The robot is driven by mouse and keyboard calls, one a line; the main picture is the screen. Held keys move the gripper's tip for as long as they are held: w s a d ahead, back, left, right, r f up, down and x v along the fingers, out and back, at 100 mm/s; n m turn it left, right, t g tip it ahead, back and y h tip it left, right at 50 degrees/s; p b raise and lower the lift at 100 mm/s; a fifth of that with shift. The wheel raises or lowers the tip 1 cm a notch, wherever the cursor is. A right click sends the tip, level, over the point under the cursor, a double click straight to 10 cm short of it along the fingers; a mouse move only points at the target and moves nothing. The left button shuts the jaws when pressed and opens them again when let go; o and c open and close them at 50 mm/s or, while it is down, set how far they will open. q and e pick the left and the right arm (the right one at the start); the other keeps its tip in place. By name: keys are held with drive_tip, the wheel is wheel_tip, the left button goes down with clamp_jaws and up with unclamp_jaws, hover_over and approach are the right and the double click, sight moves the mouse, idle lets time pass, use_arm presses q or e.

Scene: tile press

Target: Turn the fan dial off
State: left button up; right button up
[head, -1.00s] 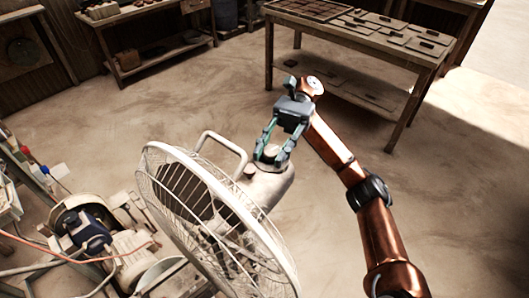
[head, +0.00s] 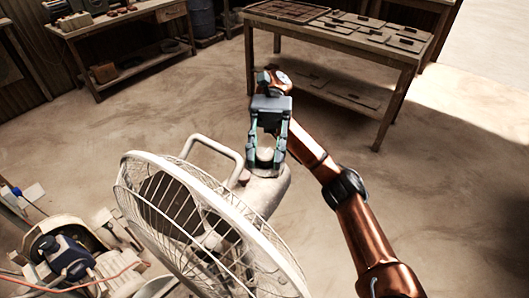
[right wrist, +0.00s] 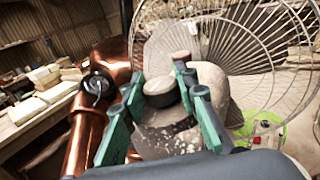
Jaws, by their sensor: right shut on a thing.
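The fan (head: 200,215) stands in the lower middle of the head view, with a white wire cage and a pale motor housing (head: 262,190). The round dial (head: 265,154) sits on the back of that housing. My right gripper (head: 266,163) reaches down to it, with its green fingers on either side of the dial. In the right wrist view the dial (right wrist: 163,92) has a pale top and a dark side, and the fingers (right wrist: 165,95) are closed around it. Its pointer and markings cannot be made out. My left gripper is not in view.
A wooden table (head: 340,42) with tiles and a tray stands behind my right arm. A workbench (head: 120,20) is at the back left. A motor-like machine (head: 65,255) stands left of the fan. The fan's handle (head: 215,147) rises close to the gripper. Open floor lies between.

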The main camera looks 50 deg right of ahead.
sight(265, 152)
drive_tip(key=o, duration=0.9)
wheel_tip(265, 152, up, 10)
drive_tip(key=shift+f, duration=0.1)
